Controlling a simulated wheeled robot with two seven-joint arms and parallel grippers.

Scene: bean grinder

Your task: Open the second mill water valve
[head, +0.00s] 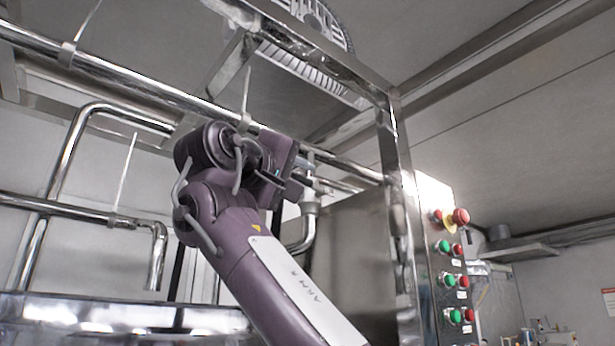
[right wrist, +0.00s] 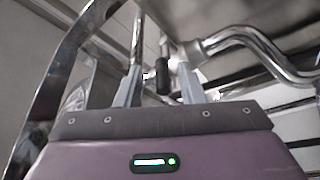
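A water valve fitting (head: 310,203) sits on the steel pipe that bends down beside the mill panel. My right arm reaches up to it, and the right gripper (head: 312,178) is at the valve, partly hidden behind my own wrist. In the right wrist view the two grey fingers of the right gripper (right wrist: 159,86) stand apart. A black valve handle (right wrist: 162,75) shows between them, with a gap on each side; I cannot tell whether it is at fingertip depth. The pale valve joint (right wrist: 190,52) is just beyond the right finger. My left gripper is not in view.
A long steel pipe (head: 150,92) crosses above my arm. A steel frame post (head: 397,200) stands right of the gripper. Beyond it is a control panel (head: 435,190) with red and green buttons. A curved pipe (right wrist: 262,62) runs right of the fingers in the wrist view.

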